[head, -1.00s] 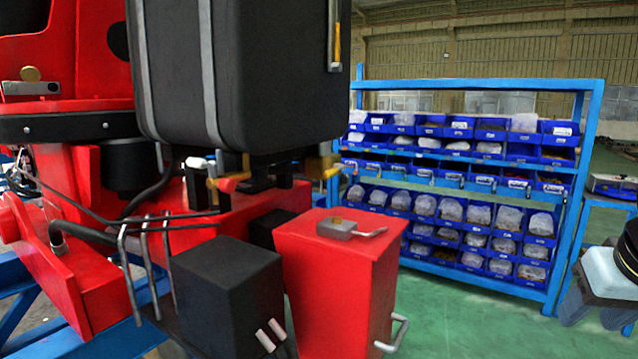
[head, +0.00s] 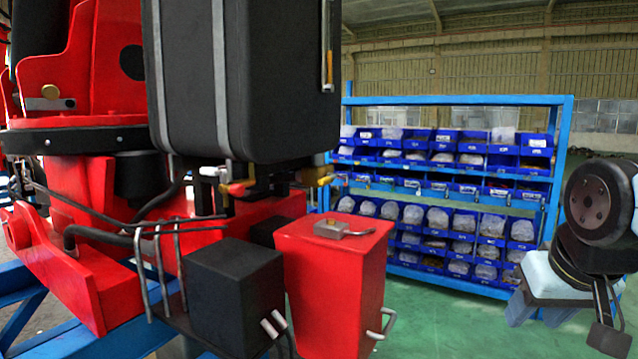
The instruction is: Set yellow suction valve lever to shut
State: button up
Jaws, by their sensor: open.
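A small yellow lever end (head: 326,180) shows beneath the right side of the big black tank (head: 270,80), beside a brass-coloured valve body. A second lever, with a red handle (head: 236,188), sits under the tank's left part, near silver and yellow fittings. The levers are small here, and I cannot tell their exact settings. My gripper (head: 606,335) is at the lower right, pointing down and partly seen. It is open with nothing seen in it, far to the right of both levers and apart from them.
A red box (head: 332,275) with a metal latch on top and a black box (head: 235,295) stand below the levers. Thin metal rods (head: 160,265) rise at the left. A blue rack (head: 450,100) of bins stands behind. Green floor (head: 440,325) is clear between the red box and my arm.

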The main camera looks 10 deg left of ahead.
aim_at(327, 178)
jog(key=i, duration=1)
